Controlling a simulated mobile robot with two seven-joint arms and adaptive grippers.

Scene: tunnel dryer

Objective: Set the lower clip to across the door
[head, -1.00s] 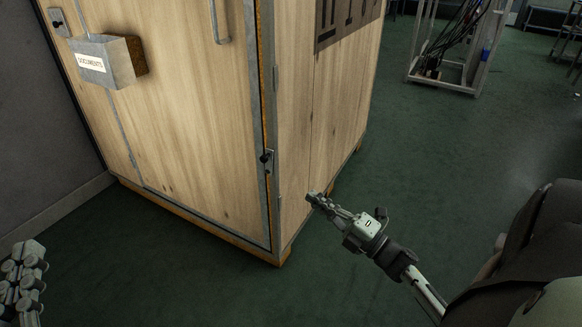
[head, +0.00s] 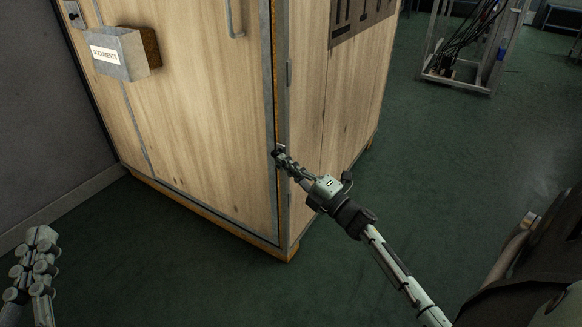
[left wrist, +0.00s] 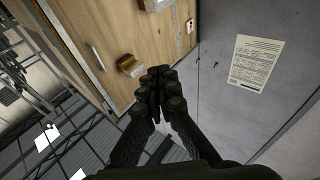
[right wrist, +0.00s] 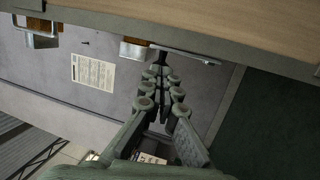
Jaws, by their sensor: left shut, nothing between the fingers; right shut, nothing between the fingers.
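The lower clip (head: 278,149) is a small dark fitting on the front edge of the wooden cabinet's door (head: 215,140). My right gripper (head: 281,155) is shut and empty, its fingertips at the clip and largely covering it. I cannot tell whether they touch, nor which way the clip is turned. In the right wrist view the shut fingertips (right wrist: 160,70) lie just below the door face, and the clip cannot be made out clearly. My left gripper (head: 42,238) is shut and empty, low at the far left, away from the door. It also shows in the left wrist view (left wrist: 162,75).
A metal documents box (head: 120,52) sticks out from the door at the upper left. A door handle (head: 234,20) is at the top. A wheeled frame with cables (head: 465,45) stands at the back right. The green floor (head: 440,190) right of the cabinet is clear.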

